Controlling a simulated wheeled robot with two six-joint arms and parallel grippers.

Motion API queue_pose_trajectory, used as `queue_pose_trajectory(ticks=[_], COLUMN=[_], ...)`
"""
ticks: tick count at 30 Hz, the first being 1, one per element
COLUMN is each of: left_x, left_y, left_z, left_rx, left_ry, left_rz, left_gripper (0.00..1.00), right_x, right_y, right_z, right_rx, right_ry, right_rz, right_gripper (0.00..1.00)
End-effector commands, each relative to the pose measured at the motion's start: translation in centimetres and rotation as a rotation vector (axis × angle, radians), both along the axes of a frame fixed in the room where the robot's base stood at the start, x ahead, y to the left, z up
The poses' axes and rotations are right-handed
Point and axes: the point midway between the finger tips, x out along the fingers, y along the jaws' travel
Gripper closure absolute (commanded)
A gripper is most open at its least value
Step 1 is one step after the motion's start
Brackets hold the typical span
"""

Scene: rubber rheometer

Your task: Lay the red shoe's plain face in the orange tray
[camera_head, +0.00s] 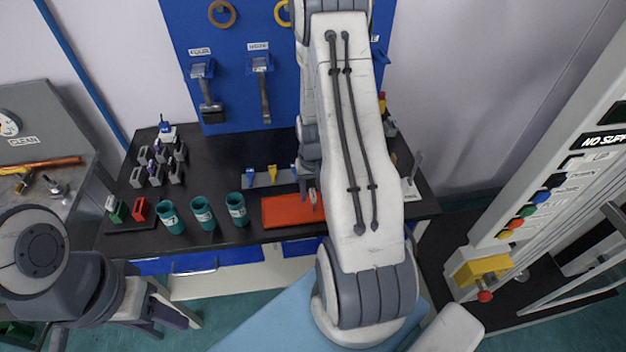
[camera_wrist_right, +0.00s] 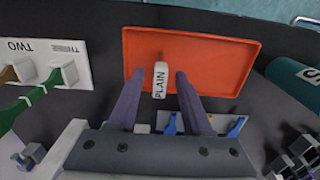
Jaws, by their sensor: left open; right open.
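The orange tray (camera_head: 281,212) lies flat on the black bench, and the right wrist view shows its bare surface and rim (camera_wrist_right: 215,62). A small pale piece marked PLAIN (camera_wrist_right: 160,82) lies in the tray with its label up, near one long edge. My right gripper (camera_wrist_right: 160,75) is open, with one finger on each side of this piece and gaps showing. In the head view my right arm partly hides the tray. A red block (camera_head: 140,208), likely the red shoe, stands at the bench's left. My left gripper (camera_head: 172,317) is low at the left, empty, away from the bench.
Three teal cups (camera_head: 203,212) stand left of the tray. A grey rack (camera_head: 270,178) with blue and yellow pieces is behind it. Several grey blocks (camera_head: 155,170) stand at the back left. A white holder marked TWO (camera_wrist_right: 40,62) is beside the tray in the wrist view.

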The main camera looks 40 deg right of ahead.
Motion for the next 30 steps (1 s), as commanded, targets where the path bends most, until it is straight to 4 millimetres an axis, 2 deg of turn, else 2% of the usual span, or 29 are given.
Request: queue_pose_trajectory(ticks=[5,15,21,27,30], left_x=[0.0,0.0,0.0,0.0,0.0], left_y=[0.0,0.0,0.0,0.0,0.0], left_z=[-0.8,-1.8,-1.9,-1.9,-1.9], left_rx=[0.001,0.001,0.001,0.001,0.001], left_ry=[0.001,0.001,0.001,0.001,0.001], left_rz=[0.0,-0.001,-0.001,-0.001,-0.001], left_gripper=[0.5,0.5,0.5,0.5,0.5], right_x=[0.2,0.1,0.0,0.0,0.4], right_y=[-0.1,-0.1,0.0,0.1,1.7], right_z=[2.8,9.5,11.4,11.7,12.3], right_rx=[-0.005,-0.004,-0.002,0.0,-0.001], right_ry=[-0.008,-0.006,-0.003,0.0,-0.005], right_rz=[0.0,0.0,0.0,0.003,0.046], right_gripper=[0.51,0.51,0.51,0.51,0.51])
